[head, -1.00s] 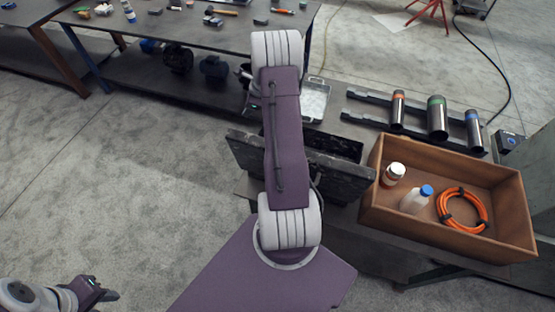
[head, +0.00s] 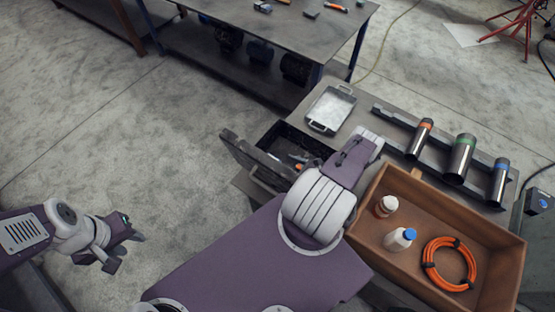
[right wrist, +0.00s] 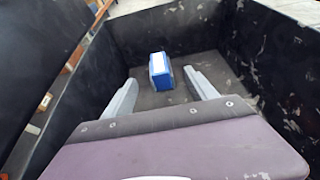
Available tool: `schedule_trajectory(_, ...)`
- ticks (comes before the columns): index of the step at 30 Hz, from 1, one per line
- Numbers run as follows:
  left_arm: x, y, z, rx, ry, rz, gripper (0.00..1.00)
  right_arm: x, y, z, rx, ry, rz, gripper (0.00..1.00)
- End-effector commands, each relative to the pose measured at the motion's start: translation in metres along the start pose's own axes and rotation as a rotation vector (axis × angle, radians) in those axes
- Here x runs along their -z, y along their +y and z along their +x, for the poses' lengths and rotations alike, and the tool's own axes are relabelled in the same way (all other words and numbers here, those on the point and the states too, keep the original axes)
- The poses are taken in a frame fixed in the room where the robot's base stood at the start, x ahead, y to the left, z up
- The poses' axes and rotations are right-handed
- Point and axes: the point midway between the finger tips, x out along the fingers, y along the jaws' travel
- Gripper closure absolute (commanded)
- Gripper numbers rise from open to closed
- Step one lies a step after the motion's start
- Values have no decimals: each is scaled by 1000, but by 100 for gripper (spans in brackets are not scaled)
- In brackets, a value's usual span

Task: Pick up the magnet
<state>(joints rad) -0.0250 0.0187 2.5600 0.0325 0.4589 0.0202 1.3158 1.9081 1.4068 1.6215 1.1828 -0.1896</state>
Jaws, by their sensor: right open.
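A small blue block with a white face (right wrist: 160,70), which looks to be the magnet, rests on the floor of a dark open toolbox in the right wrist view. My right gripper (right wrist: 160,78) is open inside the box, with one finger on each side of the block's near end and gaps on both sides. My left gripper (head: 125,252) is open and empty above the floor at the lower left, far from the toolbox.
A wooden crate (head: 372,210) with bottles and an orange cable coil (head: 449,264) stands right of the toolbox. A metal tray (head: 330,109) and a rack with several cylinders (head: 461,158) lie behind. Black toolbox walls closely surround my right gripper.

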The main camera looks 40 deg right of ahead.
Motion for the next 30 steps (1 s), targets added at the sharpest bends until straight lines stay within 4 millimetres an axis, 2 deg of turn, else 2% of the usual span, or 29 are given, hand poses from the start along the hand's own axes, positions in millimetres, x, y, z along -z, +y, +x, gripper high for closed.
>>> schedule_trajectory(1,0,0,4,0,0,0,64,2,2,11,-8,0,-2,34)
schedule_trajectory(4,-1,0,8,0,0,0,64,2,2,26,-8,1,-3,34)
schedule_trajectory(11,-1,0,11,0,0,0,64,2,1,39,-6,1,-2,34)
schedule_trajectory(18,-3,0,26,0,0,0,64,4,-1,80,-9,2,-2,34)
schedule_trajectory(26,-3,-1,25,0,0,0,64,2,-2,85,-5,2,0,34)
schedule_trajectory(27,-3,-1,25,0,0,0,64,2,-2,85,-5,2,0,39)
schedule_trajectory(30,-3,0,25,0,0,0,64,2,-2,84,-5,2,0,67)
